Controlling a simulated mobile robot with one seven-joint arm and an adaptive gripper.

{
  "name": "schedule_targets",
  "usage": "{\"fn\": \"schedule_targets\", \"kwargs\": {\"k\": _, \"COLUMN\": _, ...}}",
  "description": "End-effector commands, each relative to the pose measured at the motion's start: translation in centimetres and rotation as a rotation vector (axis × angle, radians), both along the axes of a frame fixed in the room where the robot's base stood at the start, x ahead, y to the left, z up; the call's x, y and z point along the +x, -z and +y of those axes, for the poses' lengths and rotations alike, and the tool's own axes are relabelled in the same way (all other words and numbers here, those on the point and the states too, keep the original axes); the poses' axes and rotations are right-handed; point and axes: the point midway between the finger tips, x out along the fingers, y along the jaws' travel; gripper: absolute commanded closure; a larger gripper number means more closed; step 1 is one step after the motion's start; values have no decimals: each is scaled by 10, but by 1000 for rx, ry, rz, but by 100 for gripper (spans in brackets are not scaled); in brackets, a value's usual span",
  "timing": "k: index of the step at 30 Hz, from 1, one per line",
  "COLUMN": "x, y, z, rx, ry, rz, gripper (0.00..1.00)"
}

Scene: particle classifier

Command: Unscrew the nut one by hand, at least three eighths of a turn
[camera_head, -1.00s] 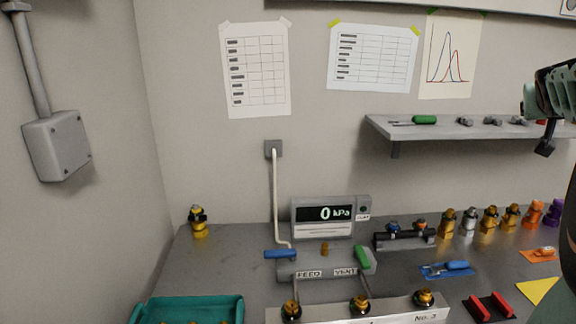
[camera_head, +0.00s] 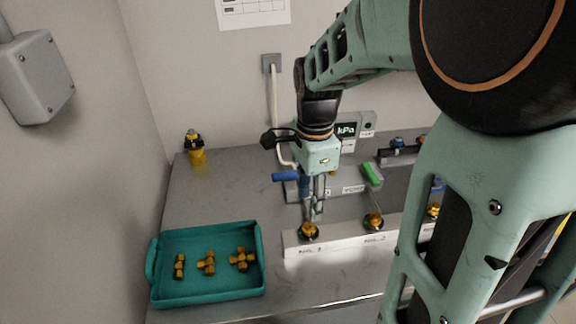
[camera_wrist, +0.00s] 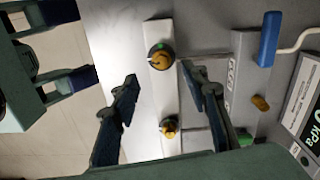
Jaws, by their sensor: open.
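Nut one (camera_head: 308,231) is a brass nut with a dark ring at the left end of the white rail (camera_head: 340,243). It also shows in the wrist view (camera_wrist: 161,57), a little beyond the fingertips and with a green spot at its edge. My gripper (camera_head: 313,212) points down just above nut one. In the wrist view my gripper (camera_wrist: 160,77) is open, with a finger to each side of the rail and nothing held. I cannot tell how far above the nut the fingertips are.
A second nut (camera_head: 373,221) is to the right on the rail. Behind stand a blue lever (camera_head: 286,176), a green lever (camera_head: 372,174) and a kPa display (camera_head: 347,130). A teal tray (camera_head: 208,296) with brass fittings lies left. The bench between tray and rail is clear.

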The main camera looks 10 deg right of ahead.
Motion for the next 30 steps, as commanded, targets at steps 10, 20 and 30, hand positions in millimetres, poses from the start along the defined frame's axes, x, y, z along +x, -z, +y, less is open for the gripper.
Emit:
{"fn": "schedule_targets", "kwargs": {"k": 10, "x": 0, "y": 66, "z": 0, "rx": -1, "ry": -2, "rz": 1, "gripper": 59}}
{"fn": "schedule_targets", "kwargs": {"k": 20, "x": 1, "y": 85, "z": -1, "rx": -1, "ry": -2, "rz": -3, "gripper": 59}}
{"fn": "schedule_targets", "kwargs": {"k": 30, "x": 1, "y": 85, "z": -1, "rx": -2, "ry": -2, "rz": -3, "gripper": 75}}
